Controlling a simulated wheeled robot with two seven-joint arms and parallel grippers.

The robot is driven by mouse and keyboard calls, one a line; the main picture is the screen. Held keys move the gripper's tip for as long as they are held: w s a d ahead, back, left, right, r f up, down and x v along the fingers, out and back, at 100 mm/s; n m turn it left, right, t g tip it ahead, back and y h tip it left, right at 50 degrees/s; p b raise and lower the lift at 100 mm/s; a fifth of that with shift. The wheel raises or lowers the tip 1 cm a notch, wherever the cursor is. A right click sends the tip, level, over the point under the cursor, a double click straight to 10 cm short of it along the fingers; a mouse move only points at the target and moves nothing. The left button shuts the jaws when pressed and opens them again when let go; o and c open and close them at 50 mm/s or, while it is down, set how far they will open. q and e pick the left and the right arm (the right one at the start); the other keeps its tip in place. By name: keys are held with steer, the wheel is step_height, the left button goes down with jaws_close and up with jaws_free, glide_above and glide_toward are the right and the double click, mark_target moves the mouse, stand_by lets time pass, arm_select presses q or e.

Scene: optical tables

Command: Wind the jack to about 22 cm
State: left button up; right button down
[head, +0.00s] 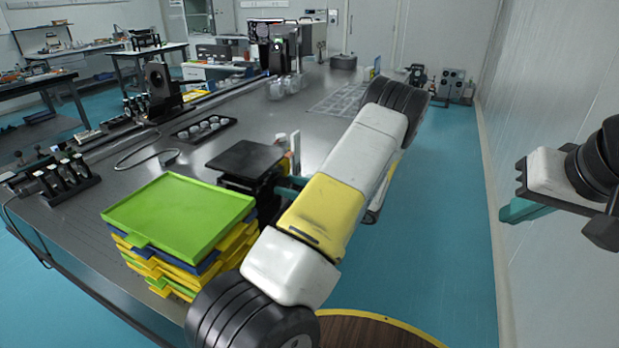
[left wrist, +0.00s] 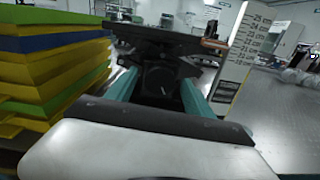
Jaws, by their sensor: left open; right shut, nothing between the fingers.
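The jack (head: 246,160) stands on the metal table with a flat black top plate; my left arm hides part of its right side. In the left wrist view the jack's dark body and a round dark knob (left wrist: 158,76) lie beyond my left gripper (left wrist: 157,90), whose teal fingers are open on either side of the knob. I cannot tell if they touch it. My left gripper (head: 290,185) is mostly hidden in the head view. A white height scale (left wrist: 255,48) with cm marks stands upright right of the jack. My right gripper (head: 523,207) is shut and empty, away from the table.
A stack of green, yellow and blue trays (head: 180,220) stands close to the jack, at the table's near edge. A black tray with small round pieces (head: 203,128) lies behind the jack. Glass vessels (head: 288,86) stand further back.

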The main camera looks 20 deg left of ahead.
arm_select(q)
jaws_close()
steer(key=shift+m, duration=0.4)
steer(key=m, duration=1.1)
steer(key=shift+m, duration=0.4)
steer(key=m, duration=0.6)
steer(key=shift+s, duration=0.1)
steer(key=m, duration=0.6)
steer(key=shift+m, duration=0.3)
